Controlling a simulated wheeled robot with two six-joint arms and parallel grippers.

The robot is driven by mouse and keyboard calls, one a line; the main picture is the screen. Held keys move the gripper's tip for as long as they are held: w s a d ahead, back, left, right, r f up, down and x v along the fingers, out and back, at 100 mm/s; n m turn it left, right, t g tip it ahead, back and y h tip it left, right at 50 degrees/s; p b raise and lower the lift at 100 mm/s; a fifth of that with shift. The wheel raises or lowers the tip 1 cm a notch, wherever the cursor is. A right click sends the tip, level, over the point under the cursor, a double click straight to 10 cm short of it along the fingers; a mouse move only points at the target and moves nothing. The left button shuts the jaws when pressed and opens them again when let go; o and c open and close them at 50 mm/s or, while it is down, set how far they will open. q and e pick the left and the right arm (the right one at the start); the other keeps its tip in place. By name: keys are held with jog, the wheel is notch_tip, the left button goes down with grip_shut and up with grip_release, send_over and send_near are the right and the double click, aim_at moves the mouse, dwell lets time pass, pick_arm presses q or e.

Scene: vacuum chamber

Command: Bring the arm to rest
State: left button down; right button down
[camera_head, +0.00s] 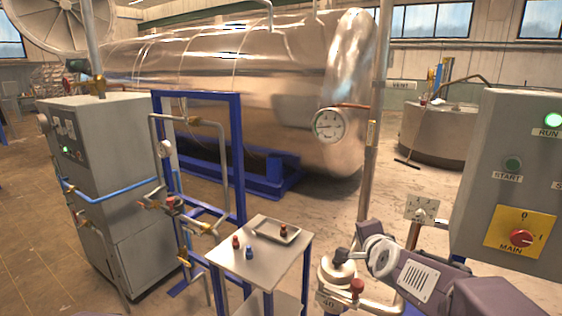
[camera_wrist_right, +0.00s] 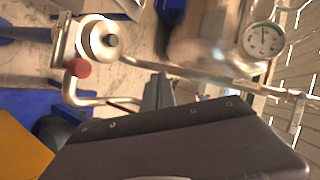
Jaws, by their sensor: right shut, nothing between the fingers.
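My right arm (camera_head: 425,280) comes in from the lower right in the head view, its wrist bent beside a metal pipe fitting with a pale round top (camera_head: 336,272). The fingers cannot be made out clearly there. In the right wrist view my right gripper (camera_wrist_right: 158,90) shows as two dark fingers close together, shut and empty. My left arm and gripper are not in view.
A small table (camera_head: 225,252) holds a tray (camera_head: 264,231) and small red and blue items. A vertical pole (camera_head: 370,170), blue frame (camera_head: 240,160) and large tank (camera_head: 270,90) stand behind.

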jog(key=s+a+f+n+g+y, duration=0.1)
jog(key=s+a+f+n+g, duration=0.2)
jog(key=s+f, duration=0.45)
jog(key=s+a+f+n+g+y, duration=0.1)
jog(key=s+f+n+g, duration=0.35)
jog(key=f, duration=0.55)
jog(key=s+f+n+g, duration=0.2)
jog(key=s+f+n, duration=0.1)
jog(key=s, duration=0.4)
jog(key=s+d+f+n+g, duration=0.1)
jog(key=s+f+n+g, duration=0.1)
jog(key=s+n, duration=0.3)
jog(key=shift+s+f+h, duration=0.4)
jog(key=shift+s+f, duration=0.25)
jog(key=shift+s, duration=0.5)
